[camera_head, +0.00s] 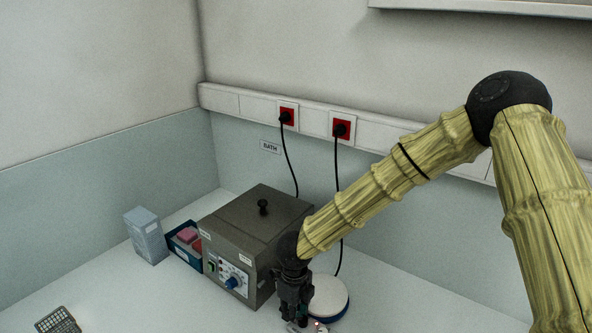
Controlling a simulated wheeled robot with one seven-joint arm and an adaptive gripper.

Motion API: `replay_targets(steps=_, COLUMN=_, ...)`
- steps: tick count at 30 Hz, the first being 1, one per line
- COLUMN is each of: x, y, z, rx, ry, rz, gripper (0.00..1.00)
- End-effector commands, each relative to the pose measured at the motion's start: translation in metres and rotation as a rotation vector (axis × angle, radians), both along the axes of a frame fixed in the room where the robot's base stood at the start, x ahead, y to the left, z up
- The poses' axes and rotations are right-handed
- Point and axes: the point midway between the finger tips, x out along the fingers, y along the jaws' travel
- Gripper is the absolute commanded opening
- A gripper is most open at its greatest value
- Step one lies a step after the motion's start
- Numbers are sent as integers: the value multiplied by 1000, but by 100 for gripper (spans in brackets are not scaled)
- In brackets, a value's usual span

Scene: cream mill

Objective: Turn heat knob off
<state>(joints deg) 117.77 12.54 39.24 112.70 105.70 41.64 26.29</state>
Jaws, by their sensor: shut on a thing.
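My gripper (298,322) points down at the bottom of the view, right of the grey bath box. It is shut at the front of a device with a round white plate (330,296) and a blue rim. Part of a small control panel with red marks (320,326) shows beside the fingertips. The heat knob appears to be between my fingers. It is mostly hidden, and its pointer cannot be read. A separate blue knob (231,283) sits on the front of the grey bath box (253,236), left of my gripper and apart from it.
A pale blue-grey box (146,236) and a dark blue bin (172,247) with pink items stand left of the bath. Two black cables hang from red wall sockets (288,114). The counter is clear at the right.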

Motion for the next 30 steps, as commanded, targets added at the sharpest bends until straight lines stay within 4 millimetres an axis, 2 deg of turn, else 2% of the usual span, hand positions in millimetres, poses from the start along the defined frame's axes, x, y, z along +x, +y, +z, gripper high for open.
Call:
replay_targets(steps=1, x=-8, y=2, z=-4, rx=2, ry=13, rz=2, gripper=0)
replay_targets(steps=30, x=-13, y=8, z=2, rx=7, ry=10, rz=3, gripper=0)
